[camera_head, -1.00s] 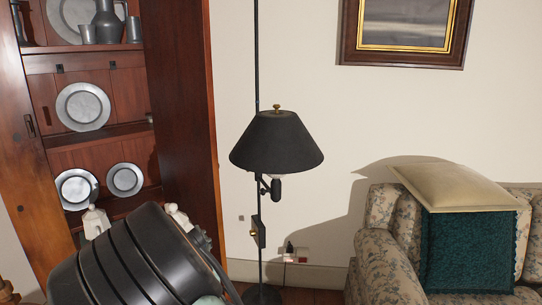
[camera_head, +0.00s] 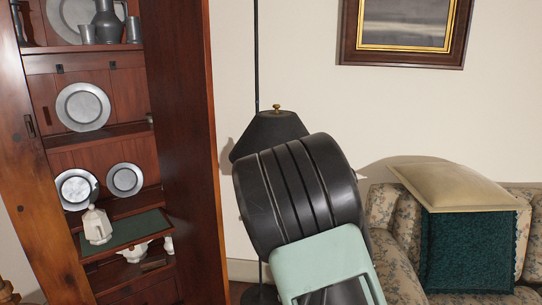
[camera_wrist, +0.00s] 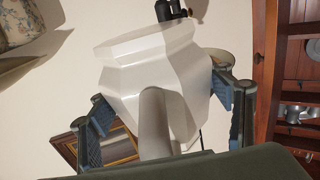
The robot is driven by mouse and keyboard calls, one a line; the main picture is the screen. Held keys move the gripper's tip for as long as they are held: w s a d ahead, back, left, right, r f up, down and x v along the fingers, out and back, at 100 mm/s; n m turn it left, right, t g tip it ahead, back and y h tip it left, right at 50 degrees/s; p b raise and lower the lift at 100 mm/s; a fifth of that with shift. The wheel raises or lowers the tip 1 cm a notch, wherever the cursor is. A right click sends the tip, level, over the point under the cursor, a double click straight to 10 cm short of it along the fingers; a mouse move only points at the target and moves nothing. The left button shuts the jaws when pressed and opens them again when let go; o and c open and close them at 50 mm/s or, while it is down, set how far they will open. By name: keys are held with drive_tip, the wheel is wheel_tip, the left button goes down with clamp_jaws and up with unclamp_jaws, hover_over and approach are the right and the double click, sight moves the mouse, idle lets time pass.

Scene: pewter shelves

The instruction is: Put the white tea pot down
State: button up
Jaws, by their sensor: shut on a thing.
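The white faceted tea pot (camera_wrist: 150,75) fills the middle of the wrist view, with its spout pointing towards the camera. My gripper (camera_wrist: 168,112) is shut on it, with a blue-grey finger on each side. The pot appears tilted in this view and is held clear of any shelf that I can see. In the head view my arm covers the middle, and the gripper and held pot are hidden or out of frame.
The wooden cabinet (camera_head: 187,110) stands at left with pewter plates. A black lamp (camera_head: 268,130) and a floral sofa (camera_head: 385,258) are to the right.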

drive_tip(key=s+d+m+h, duration=0.1)
drive_tip(key=d+h, duration=0.1)
drive_tip(key=d, duration=0.4)
wheel_tip(320, 180, up, 28)
drive_tip(key=p, duration=2.7)
drive_tip(key=shift+d+f, duration=0.15)
drive_tip(key=shift+s, duration=0.1)
